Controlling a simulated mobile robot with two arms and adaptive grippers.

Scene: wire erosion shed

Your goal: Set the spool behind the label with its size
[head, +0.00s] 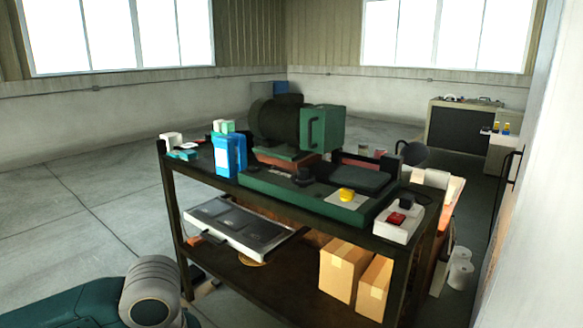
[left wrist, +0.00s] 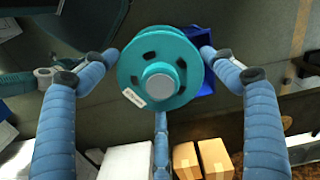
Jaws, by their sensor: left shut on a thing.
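My left gripper (left wrist: 159,55) is shut on a teal spool (left wrist: 150,50) in the left wrist view. Its blue fingers reach around the spool from both sides, with a third finger below. The spool's round flange faces the camera, with dark slots and a pale grey hub. A small white sticker (left wrist: 133,97) is on the flange's lower left; its writing is too small to read. I cannot make out the spool or either gripper in the head view. No size label on a surface can be made out. My right gripper is not in view.
A dark workbench (head: 295,210) holds a green machine (head: 322,128), a blue container (head: 229,155) and a red-button box (head: 397,222). Cardboard boxes (head: 340,268) stand on its lower shelf. A blue bin (left wrist: 206,82) shows behind the spool. Open floor (head: 75,190) lies left of the bench.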

